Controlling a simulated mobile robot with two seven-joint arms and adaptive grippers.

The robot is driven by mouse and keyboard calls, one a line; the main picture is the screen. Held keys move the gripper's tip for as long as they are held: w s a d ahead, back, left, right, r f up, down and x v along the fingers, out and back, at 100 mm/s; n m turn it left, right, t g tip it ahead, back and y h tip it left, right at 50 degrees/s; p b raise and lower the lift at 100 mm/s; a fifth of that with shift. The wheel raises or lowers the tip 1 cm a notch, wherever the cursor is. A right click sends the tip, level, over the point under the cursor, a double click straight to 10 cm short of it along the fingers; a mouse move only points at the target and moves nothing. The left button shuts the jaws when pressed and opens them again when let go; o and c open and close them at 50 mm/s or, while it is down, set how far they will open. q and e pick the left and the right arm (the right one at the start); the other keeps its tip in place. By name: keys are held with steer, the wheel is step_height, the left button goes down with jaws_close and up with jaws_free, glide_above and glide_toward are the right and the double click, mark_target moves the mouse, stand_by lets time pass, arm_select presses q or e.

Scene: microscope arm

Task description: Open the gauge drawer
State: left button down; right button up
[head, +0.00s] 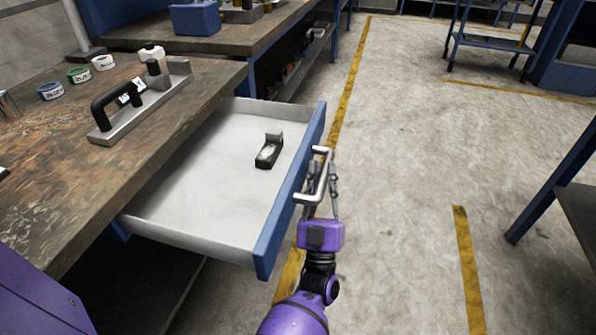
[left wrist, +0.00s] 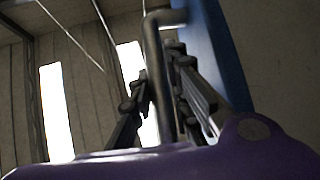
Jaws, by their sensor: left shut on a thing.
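The gauge drawer (head: 222,168) stands pulled out from under the wooden workbench, with a white inside and a blue front panel (head: 292,190). A small black and grey gauge (head: 269,150) lies on its floor toward the far end. The drawer's metal bar handle (head: 318,178) is on the outer face of the front. My left gripper (head: 323,172) is at the handle, its fingers on either side of the bar, shut on it. In the left wrist view the handle (left wrist: 158,70) runs between the fingers, beside the blue front (left wrist: 212,50). My right gripper is not in view.
The workbench top (head: 60,190) carries a metal fixture with a black handle (head: 130,100) and several small tape rolls (head: 78,75). A second bench (head: 225,38) stands behind. Open concrete floor (head: 400,150) lies right of the drawer; a blue-legged table (head: 555,190) is at the right edge.

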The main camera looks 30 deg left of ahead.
arm_select(q)
steer(key=d, duration=0.3)
steer(key=shift+w+d+f, duration=0.1)
steer(key=shift+w+d, duration=0.15)
steer(key=shift+w, duration=0.15)
steer(key=c, duration=1.9)
jaws_free()
steer(key=v, duration=1.2)
